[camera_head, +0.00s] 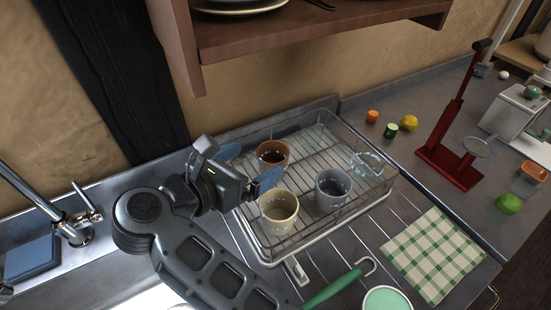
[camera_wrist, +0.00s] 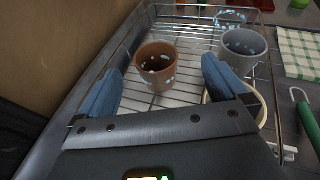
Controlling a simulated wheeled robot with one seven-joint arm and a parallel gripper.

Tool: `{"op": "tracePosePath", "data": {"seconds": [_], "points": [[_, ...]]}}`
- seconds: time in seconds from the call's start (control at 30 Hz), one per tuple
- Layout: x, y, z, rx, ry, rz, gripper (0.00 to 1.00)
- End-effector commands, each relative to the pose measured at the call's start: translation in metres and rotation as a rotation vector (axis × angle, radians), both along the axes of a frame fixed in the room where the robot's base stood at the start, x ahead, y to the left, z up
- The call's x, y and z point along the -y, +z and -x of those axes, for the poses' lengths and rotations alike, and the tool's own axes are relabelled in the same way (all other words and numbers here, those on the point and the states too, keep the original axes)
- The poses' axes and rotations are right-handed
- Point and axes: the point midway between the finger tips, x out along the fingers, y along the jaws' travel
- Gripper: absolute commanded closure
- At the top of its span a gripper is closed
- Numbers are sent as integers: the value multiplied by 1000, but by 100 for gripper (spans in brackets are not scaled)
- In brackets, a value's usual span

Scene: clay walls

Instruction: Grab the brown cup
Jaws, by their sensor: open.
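The brown cup (camera_head: 272,154) stands upright in the wire dish rack, at the back left among the cups. In the wrist view the brown cup (camera_wrist: 157,66) lies ahead of and between my two blue fingertips, apart from them. My gripper (camera_head: 250,166) is open and empty, above the left side of the rack; its fingers also show in the wrist view (camera_wrist: 162,85). In the head view, one finger is near the cup's left side and the other is in front of it.
A grey cup (camera_head: 333,188) and a cream cup (camera_head: 279,208) stand in the dish rack (camera_head: 341,215) close by. The rack has raised wire sides. A wooden shelf (camera_head: 300,38) overhangs the back. A green-checked cloth (camera_head: 433,255) and a red stand (camera_head: 450,165) are to the right.

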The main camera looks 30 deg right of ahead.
Motion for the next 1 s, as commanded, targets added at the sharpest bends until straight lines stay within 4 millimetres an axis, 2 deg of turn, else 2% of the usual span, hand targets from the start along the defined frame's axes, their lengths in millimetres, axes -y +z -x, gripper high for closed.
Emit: {"op": "tracePosePath", "data": {"seconds": [0.07, 0.17, 0.5, 0.77, 1.0], "points": [[-15, -5, -5, 6, -5, -56, 0], [-18, -9, -8, 8, -13, -89, 0], [26, -28, -24, 8, -14, -93, 0], [43, -35, -29, 8, -15, -92, 0], [74, -46, -35, 8, -14, -92, 0]]}}
